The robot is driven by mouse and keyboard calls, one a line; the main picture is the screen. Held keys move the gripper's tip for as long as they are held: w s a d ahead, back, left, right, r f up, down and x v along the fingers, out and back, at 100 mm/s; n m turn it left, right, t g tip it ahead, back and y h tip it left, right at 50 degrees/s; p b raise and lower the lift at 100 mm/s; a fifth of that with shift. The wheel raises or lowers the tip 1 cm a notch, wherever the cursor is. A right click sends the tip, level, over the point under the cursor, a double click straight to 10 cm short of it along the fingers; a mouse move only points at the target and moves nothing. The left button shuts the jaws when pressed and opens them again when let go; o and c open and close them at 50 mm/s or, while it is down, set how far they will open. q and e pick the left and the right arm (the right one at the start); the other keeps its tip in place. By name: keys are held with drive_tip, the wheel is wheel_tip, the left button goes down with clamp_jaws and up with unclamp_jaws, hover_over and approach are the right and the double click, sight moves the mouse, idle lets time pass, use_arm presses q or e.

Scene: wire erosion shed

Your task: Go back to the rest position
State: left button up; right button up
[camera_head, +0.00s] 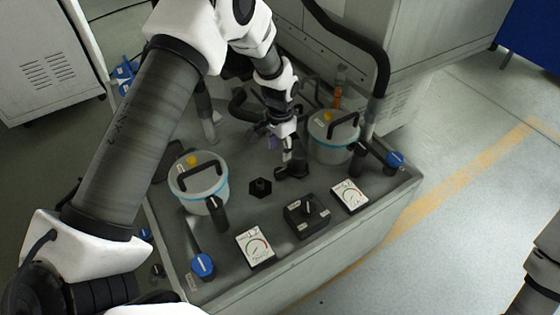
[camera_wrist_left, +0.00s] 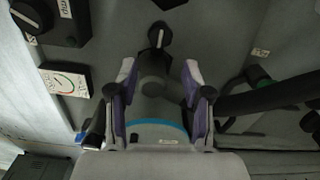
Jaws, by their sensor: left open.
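My left gripper (camera_head: 283,146) is over the grey machine top (camera_head: 235,245), between the two lidded pots and nearer the right one. In the left wrist view its two purple-padded fingers (camera_wrist_left: 160,92) stand wide apart. A grey pot with a blue band (camera_wrist_left: 155,130) shows between and beyond them; I cannot tell whether they touch it. My left arm reaches in from the left, across the head view. A part of my right arm shows at the lower right edge, but its gripper is out of view.
The left pot (camera_head: 214,186) and the right pot (camera_head: 330,147) have black handles. Two white dial gauges (camera_head: 254,248), a black switch box (camera_head: 304,220) and blue knobs (camera_head: 203,265) line the front. A thick black hose (camera_head: 372,52) rises behind. Open floor (camera_head: 480,190) lies right.

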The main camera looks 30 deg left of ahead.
use_arm(q)
drive_tip(key=shift+r, duration=1.2)
